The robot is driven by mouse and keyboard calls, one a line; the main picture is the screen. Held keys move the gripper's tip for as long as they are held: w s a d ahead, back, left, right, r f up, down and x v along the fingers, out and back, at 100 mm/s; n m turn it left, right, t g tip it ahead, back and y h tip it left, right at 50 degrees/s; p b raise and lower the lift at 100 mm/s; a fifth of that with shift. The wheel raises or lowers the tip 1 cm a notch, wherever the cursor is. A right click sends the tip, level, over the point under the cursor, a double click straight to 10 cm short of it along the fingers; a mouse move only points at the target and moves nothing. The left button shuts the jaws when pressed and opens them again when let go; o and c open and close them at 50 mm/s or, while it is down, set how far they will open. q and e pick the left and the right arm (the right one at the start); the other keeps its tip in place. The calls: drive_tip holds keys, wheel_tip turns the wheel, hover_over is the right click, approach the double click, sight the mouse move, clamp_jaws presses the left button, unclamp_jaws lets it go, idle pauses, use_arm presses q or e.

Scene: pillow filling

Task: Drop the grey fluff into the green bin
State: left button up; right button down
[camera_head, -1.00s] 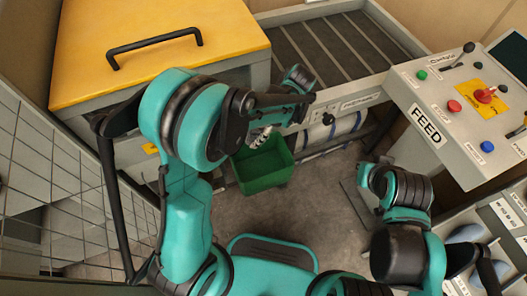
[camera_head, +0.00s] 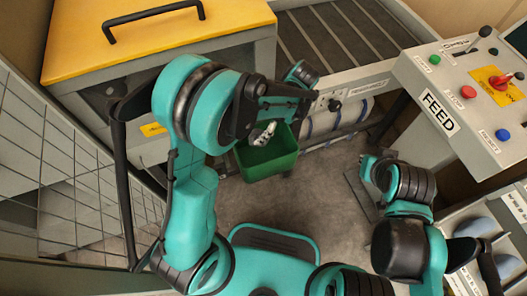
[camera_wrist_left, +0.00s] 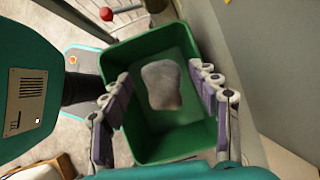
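The green bin (camera_head: 267,163) stands on the floor below my left arm, in front of the grey machine. My left gripper (camera_head: 263,133) points down over the bin's opening, mostly hidden behind its own arm in the head view. In the left wrist view my left gripper (camera_wrist_left: 163,76) has its fingers spread wide. The grey fluff (camera_wrist_left: 165,85) shows between and beyond the fingers, apart from both, within the outline of the green bin (camera_wrist_left: 170,147). I cannot tell if it rests on the bin's bottom or is still falling. My right gripper cannot be made out.
A yellow-topped cabinet (camera_head: 200,50) with a black handle stands at the back left, beside a slatted conveyor (camera_head: 330,38). A FEED control panel (camera_head: 455,95) is at the right. A wire mesh fence (camera_head: 75,180) is at the left. Bare floor (camera_head: 310,200) lies before the bin.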

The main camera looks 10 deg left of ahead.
use_arm(q)
drive_tip(key=v, duration=1.2)
idle(0.4)
drive_tip(key=s+a+r+n+t+h, duration=0.1)
drive_tip(key=s+a+n+t+h, duration=0.4)
drive_tip(key=s+a+n+t, duration=0.4)
drive_tip(key=shift+s+a+r+n+t, duration=0.25)
drive_tip(key=shift+s+a+n+t, duration=0.15)
drive_tip(key=shift+s+n, duration=1.55)
